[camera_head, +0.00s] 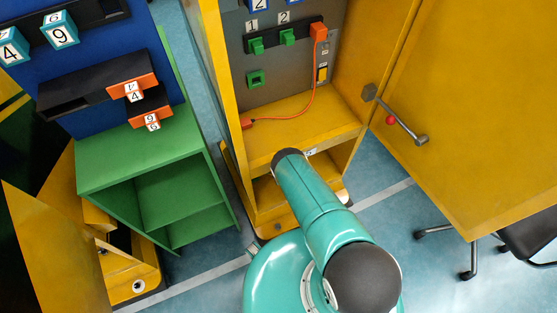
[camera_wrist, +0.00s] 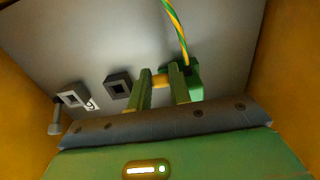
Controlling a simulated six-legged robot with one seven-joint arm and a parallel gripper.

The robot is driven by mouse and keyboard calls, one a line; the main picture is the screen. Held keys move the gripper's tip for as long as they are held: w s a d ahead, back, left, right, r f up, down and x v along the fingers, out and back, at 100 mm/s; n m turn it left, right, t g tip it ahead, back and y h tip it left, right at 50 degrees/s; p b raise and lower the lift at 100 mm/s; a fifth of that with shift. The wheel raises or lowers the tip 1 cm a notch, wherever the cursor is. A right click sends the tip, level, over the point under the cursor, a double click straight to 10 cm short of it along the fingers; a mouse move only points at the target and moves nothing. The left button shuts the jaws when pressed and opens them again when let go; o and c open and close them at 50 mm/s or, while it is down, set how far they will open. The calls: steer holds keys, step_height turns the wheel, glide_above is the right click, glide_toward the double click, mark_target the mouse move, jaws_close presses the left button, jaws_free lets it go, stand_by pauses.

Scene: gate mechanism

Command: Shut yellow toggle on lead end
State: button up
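In the wrist view, the two green fingers of my gripper (camera_wrist: 163,92) are a short way apart. A yellow toggle (camera_wrist: 160,80) shows in the gap between them, and I cannot tell whether the fingers press on it. Just to its right is the green lead end (camera_wrist: 194,82), at the grey panel, with a yellow-and-green striped cable (camera_wrist: 176,30) running up from it. The right finger partly covers the lead end. In the head view my arm reaches toward the yellow cabinet's lower compartment, and my gripper is hidden there.
Two grey sockets (camera_wrist: 118,86) sit left of the fingers, beside a small lever (camera_wrist: 56,118). Yellow side walls close in both sides.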

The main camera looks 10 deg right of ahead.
steer(key=shift+r+g, duration=0.25)
steer(key=shift+g, duration=0.15)
jaws_close()
steer(key=shift+s+r+g, duration=0.15)
steer(key=shift+s+g, duration=0.05)
steer(key=shift+g, duration=0.1)
steer(key=o, duration=0.9)
jaws_free()
steer(key=shift+s+d, duration=0.1)
steer(key=v, duration=1.3)
steer(key=shift+s, duration=0.35)
